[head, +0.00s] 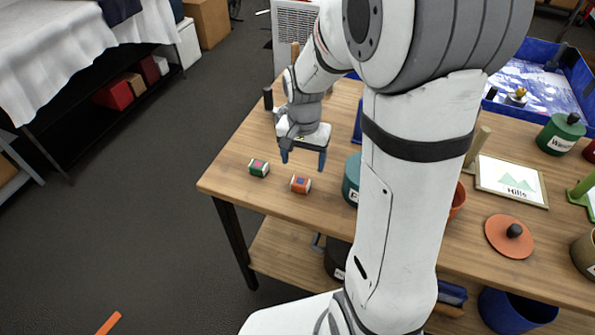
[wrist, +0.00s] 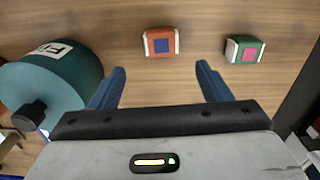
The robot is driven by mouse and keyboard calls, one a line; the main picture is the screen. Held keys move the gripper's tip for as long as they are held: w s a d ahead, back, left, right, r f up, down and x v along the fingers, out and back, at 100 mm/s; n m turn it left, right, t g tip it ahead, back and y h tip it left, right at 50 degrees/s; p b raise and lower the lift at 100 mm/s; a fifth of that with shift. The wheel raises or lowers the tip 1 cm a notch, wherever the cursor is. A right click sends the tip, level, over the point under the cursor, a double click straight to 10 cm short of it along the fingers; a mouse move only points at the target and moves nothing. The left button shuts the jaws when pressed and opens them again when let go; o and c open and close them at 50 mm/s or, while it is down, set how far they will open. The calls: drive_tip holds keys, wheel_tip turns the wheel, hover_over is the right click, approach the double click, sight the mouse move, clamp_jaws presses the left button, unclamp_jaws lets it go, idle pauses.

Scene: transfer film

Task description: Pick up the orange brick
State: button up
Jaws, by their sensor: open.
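The orange brick (head: 301,184) lies on the wooden table near its front left edge. It has white ends and a blue square on top. In the wrist view the orange brick (wrist: 160,43) is ahead of the fingertips, between their lines and a little left of centre. My gripper (head: 304,160) is open and empty above the table, just behind the brick in the head view. Its two blue fingers also show in the wrist view (wrist: 161,68), apart from the brick.
A green brick (head: 259,168) with a pink square lies left of the orange one; it also shows in the wrist view (wrist: 244,49). A teal canister (head: 351,178) stands to the right, partly behind my arm. A framed picture (head: 512,181) and an orange lid (head: 509,236) are farther right.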

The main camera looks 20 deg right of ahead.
sight(300, 181)
drive_tip(key=f, duration=0.4)
drive_tip(key=f+p, duration=0.1)
drive_tip(key=f, duration=0.1)
drive_tip(key=shift+s+a+f, duration=0.25)
drive_tip(key=shift+s+a, duration=0.15)
drive_tip(key=shift+f, duration=0.5)
drive_tip(key=shift+c, duration=0.4)
drive_tip(key=c, duration=1)
